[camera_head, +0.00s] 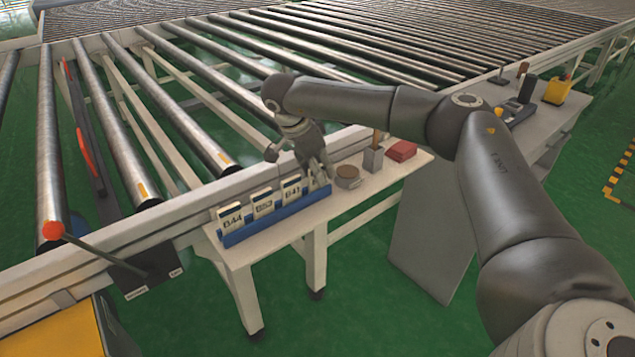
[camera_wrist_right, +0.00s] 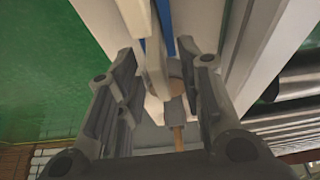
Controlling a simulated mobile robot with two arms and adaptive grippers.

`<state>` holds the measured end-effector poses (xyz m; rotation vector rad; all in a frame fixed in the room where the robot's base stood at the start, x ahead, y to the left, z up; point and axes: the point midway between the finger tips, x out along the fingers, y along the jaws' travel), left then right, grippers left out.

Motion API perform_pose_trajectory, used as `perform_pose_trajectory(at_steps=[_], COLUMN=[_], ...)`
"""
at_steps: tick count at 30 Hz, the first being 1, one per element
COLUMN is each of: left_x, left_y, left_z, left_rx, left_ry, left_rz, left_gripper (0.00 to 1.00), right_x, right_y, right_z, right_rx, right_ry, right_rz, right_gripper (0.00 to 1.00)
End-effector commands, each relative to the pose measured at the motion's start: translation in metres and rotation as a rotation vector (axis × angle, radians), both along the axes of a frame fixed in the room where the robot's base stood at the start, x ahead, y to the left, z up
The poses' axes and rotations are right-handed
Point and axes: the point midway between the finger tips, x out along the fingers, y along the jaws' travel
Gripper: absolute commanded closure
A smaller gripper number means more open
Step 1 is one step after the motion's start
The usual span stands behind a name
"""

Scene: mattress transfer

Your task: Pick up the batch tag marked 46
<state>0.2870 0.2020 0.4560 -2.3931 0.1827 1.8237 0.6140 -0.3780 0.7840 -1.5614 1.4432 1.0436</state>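A blue rack (camera_head: 275,222) on the side shelf holds a row of upright white batch tags. Three show dark markings that seem to read 644 (camera_head: 231,219), 653 (camera_head: 263,204) and 641 (camera_head: 291,190); I cannot make out a tag marked 46. My right gripper (camera_head: 318,177) points down at the rack's right end and hides what stands there. In the right wrist view my right gripper (camera_wrist_right: 165,72) is open, its fingers either side of a pale upright tag (camera_wrist_right: 153,70) with its marking out of sight. Contact is not clear. My left gripper is not in view.
The roller conveyor (camera_head: 150,90) runs behind. A red-knobbed lever (camera_head: 95,250) stands at the left.

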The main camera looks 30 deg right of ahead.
Motion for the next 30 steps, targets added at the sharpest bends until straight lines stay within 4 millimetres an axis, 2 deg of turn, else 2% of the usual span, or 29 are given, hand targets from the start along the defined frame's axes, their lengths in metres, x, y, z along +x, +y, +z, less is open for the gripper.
perform_pose_trajectory(at_steps=[2,9,22,26,30], left_x=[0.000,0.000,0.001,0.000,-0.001], left_y=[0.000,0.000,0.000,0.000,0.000], left_z=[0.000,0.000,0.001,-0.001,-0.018], left_rx=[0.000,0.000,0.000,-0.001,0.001], left_ry=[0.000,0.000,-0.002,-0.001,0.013], left_rz=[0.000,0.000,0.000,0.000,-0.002], left_gripper=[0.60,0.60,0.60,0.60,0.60], right_x=[0.000,0.000,0.000,0.001,0.001], right_y=[0.000,0.000,0.000,0.000,0.000], right_z=[0.000,0.001,0.004,0.015,0.036], right_rx=[0.000,0.000,0.000,0.000,0.000], right_ry=[0.000,0.000,-0.001,-0.003,-0.004], right_rz=[-0.001,-0.001,-0.001,-0.001,-0.001], right_gripper=[0.69,1.00,1.00,1.00,1.00])
